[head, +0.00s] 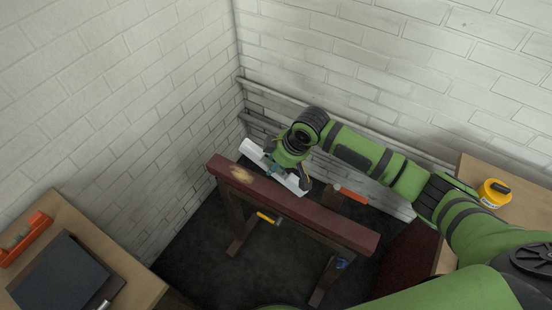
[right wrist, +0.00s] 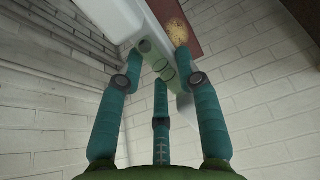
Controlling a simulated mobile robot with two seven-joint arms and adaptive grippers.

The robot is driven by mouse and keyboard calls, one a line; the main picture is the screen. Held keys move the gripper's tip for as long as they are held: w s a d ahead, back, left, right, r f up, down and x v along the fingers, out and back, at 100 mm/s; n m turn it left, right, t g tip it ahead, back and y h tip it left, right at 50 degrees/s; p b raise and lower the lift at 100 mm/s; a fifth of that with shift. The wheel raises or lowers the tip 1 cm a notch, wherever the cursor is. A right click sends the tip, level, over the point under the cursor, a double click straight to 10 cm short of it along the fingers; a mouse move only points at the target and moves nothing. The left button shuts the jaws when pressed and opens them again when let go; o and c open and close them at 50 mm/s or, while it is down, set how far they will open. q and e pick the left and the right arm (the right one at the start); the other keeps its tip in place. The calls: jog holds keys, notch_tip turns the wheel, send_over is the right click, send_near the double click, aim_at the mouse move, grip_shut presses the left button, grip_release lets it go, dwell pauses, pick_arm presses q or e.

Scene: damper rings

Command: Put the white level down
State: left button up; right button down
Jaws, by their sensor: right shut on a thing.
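The white level (head: 255,152) is a long pale bar above the far side of the red-brown beam (head: 325,219). My right gripper (head: 283,170) is shut on the level near its middle and covers part of it. In the right wrist view my teal fingers (right wrist: 160,72) close around the level (right wrist: 134,25), and the beam (right wrist: 202,18) with its pale worn patch shows behind it. I cannot tell whether the level touches the beam. My left gripper is out of view.
The beam rests on wooden supports, with an orange-handled tool (head: 350,194) behind it and a yellow-handled one (head: 267,218) below. A right-hand table (head: 516,207) holds a yellow container (head: 494,193). A left-hand table (head: 128,262) holds an orange tool (head: 24,240) and a dark flat panel (head: 62,278).

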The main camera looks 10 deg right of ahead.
aim_at(276, 173)
jog(key=shift+w+r+p, duration=0.15)
jog(key=shift+p, duration=0.35)
jog(key=shift+f+b, duration=0.3)
jog(key=shift+f, duration=0.2)
notch_tip(276, 173, down, 4)
jog(key=shift+f+b, duration=0.1)
jog(key=shift+b, duration=1)
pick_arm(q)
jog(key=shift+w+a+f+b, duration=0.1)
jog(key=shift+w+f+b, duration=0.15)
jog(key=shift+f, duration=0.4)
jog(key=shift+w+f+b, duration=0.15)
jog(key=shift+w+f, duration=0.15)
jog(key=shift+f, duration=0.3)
pick_arm(e)
jog(key=shift+f, duration=0.85)
jog(key=shift+a, duration=0.1)
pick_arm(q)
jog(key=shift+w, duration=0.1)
pick_arm(e)
jog(key=shift+w+a+f+g+h, duration=0.15)
jog(key=shift+w+f+g+h, duration=0.15)
jog(key=shift+f+g, duration=0.1)
